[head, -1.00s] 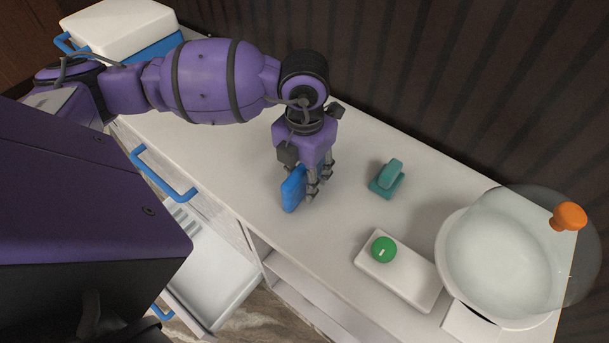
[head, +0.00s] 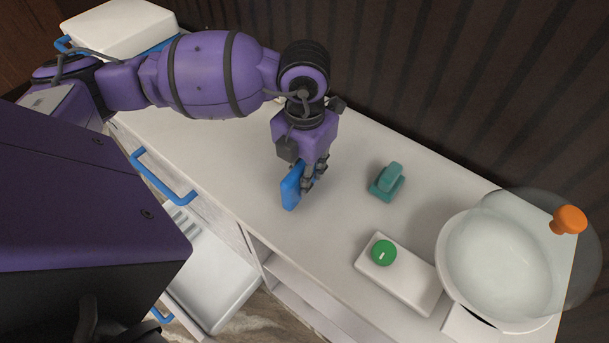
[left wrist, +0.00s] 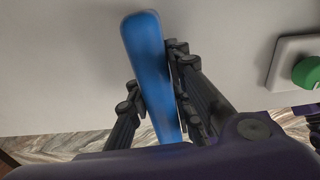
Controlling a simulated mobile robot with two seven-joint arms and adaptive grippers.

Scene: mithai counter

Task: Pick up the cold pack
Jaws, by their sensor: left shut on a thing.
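The cold pack (head: 291,187) is a flat blue slab standing on edge in the head view. My left gripper (head: 312,180) points down over the counter and is shut on it. In the left wrist view the cold pack (left wrist: 150,70) sits between the two dark fingers of my left gripper (left wrist: 158,92), with both fingers against its sides. The pack looks slightly above the counter top, but the gap is hard to judge.
A teal block-like object (head: 387,182) stands right of the gripper. A white-lidded cooler (head: 115,28) stands at back left. An open drawer (head: 215,275) is below.

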